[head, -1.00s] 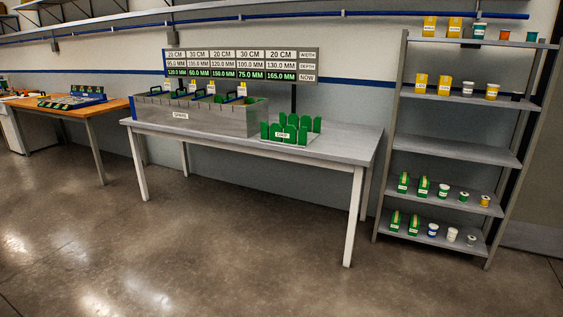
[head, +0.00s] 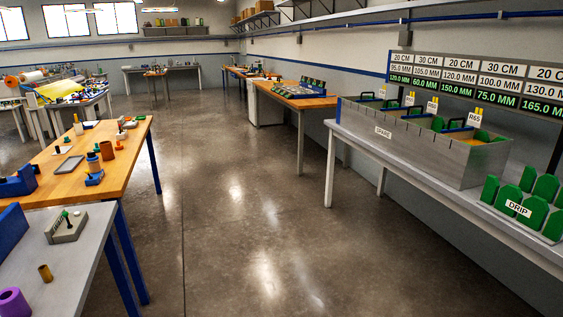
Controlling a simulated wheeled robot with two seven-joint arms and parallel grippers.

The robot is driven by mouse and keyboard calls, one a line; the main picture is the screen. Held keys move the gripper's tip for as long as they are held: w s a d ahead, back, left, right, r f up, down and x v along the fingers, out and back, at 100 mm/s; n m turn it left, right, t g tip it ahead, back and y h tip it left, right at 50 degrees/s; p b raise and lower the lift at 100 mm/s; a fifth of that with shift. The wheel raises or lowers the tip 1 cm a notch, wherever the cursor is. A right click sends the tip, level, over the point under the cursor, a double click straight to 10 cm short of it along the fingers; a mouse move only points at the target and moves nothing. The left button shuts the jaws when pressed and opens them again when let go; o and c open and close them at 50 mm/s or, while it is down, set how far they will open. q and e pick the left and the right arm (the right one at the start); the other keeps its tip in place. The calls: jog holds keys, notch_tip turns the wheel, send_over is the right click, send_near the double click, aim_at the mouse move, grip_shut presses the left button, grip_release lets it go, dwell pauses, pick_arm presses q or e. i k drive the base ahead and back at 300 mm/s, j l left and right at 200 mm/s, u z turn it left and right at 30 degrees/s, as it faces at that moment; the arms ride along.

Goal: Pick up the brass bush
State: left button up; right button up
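A small brass-coloured cylinder that looks like the brass bush (head: 46,273) stands on the grey table (head: 88,262) at the lower left of the head view. A purple ring-shaped piece (head: 13,302) lies in front of it, apart from it. A grey block with a knob and a small label (head: 67,226) sits behind it. Neither of my grippers is in the head view.
A wooden bench (head: 125,150) with small parts adjoins the grey table. At right stands a table with a metal tank labelled SPARE (head: 440,150) and a green rack labelled DRIP (head: 519,210). Bare floor (head: 240,220) lies between the two rows.

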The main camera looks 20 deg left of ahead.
aim_at(43, 270)
jog(key=i+j+u, duration=0.15)
jog(key=u, duration=0.35)
jog(key=i+u, duration=0.35)
jog(key=u, duration=0.15)
jog(key=i+u, duration=0.3)
jog(key=u, duration=0.2)
jog(key=i+l+u, duration=0.2)
jog(key=u, duration=0.3)
jog(key=i+l+u, duration=0.25)
jog(key=u, duration=0.25)
jog(key=i+l+u, duration=0.15)
jog(key=l+u, duration=0.15)
jog(key=u, duration=0.2)
jog(key=i+l+u, duration=0.1)
jog(key=u, duration=0.35)
jog(key=i+l+u, duration=0.2)
jog(key=u, duration=0.2)
jog(key=i+l+u, duration=0.2)
jog(key=u, duration=0.25)
jog(key=i+l+u, duration=0.1)
jog(key=l+u, duration=0.3)
jog(key=j, duration=0.1)
